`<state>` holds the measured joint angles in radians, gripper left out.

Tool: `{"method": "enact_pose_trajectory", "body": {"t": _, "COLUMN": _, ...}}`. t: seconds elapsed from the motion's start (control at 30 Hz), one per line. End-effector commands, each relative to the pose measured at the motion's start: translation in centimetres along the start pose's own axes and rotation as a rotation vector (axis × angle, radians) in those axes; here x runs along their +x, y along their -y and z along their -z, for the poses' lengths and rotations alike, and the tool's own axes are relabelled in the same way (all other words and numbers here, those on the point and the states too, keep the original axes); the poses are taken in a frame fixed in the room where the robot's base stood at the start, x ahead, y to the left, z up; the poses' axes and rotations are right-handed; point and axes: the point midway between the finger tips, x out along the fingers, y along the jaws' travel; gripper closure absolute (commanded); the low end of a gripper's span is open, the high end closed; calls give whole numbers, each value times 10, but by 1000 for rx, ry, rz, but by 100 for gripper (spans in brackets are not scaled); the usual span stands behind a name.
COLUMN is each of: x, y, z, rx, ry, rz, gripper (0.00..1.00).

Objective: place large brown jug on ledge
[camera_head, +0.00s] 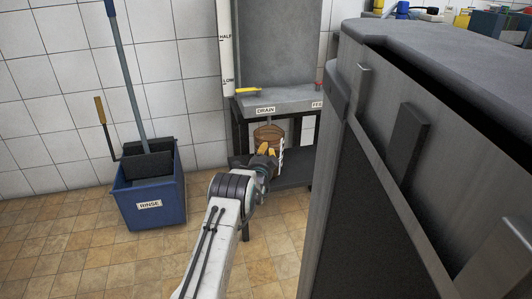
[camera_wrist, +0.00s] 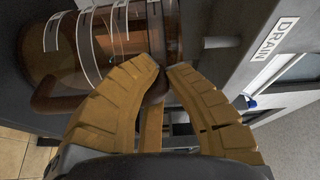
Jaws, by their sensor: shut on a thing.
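The large brown jug (camera_head: 267,133) is translucent brown with pale markings. In the head view it is upright under the grey ledge labelled DRAIN (camera_head: 290,103), partly hidden by my gripper (camera_head: 266,151). In the wrist view the jug (camera_wrist: 40,55) fills the upper left, with white bands on its side. My gripper (camera_wrist: 163,68) has its yellow fingers shut on a dark brown part of the jug between them; the fingers hide most of that part. A dark lower shelf (camera_head: 297,175) lies below the jug; I cannot tell whether the jug touches it.
A blue RINSE bucket (camera_head: 150,198) with a mop stands on the tiled floor to the left. A large grey cabinet (camera_head: 410,150) blocks the right side close by. A yellow-handled tap (camera_head: 246,91) sits above the DRAIN label. Floor between bucket and stand is clear.

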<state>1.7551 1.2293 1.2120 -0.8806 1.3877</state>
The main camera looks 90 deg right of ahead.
Motion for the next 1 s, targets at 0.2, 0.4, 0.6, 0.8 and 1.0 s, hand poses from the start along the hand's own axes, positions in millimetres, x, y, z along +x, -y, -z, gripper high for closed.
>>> {"method": "enact_pose_trajectory", "body": {"t": 0.2, "x": 0, "y": -2, "z": 0, "rx": 0, "ry": 1, "rz": -5, "gripper": 71}}
{"method": "enact_pose_trajectory", "body": {"t": 0.4, "x": 0, "y": -1, "z": 0, "rx": 0, "ry": 1, "rz": -4, "gripper": 69}}
{"method": "enact_pose_trajectory", "body": {"t": 0.6, "x": -3, "y": -1, "z": 0, "rx": 0, "ry": 1, "rz": -4, "gripper": 69}}
{"method": "enact_pose_trajectory", "body": {"t": 0.8, "x": -16, "y": 1, "z": 0, "rx": 0, "ry": 1, "rz": -5, "gripper": 69}}
{"method": "enact_pose_trajectory", "body": {"t": 1.0, "x": -40, "y": 1, "z": 0, "rx": 0, "ry": 1, "rz": -6, "gripper": 69}}
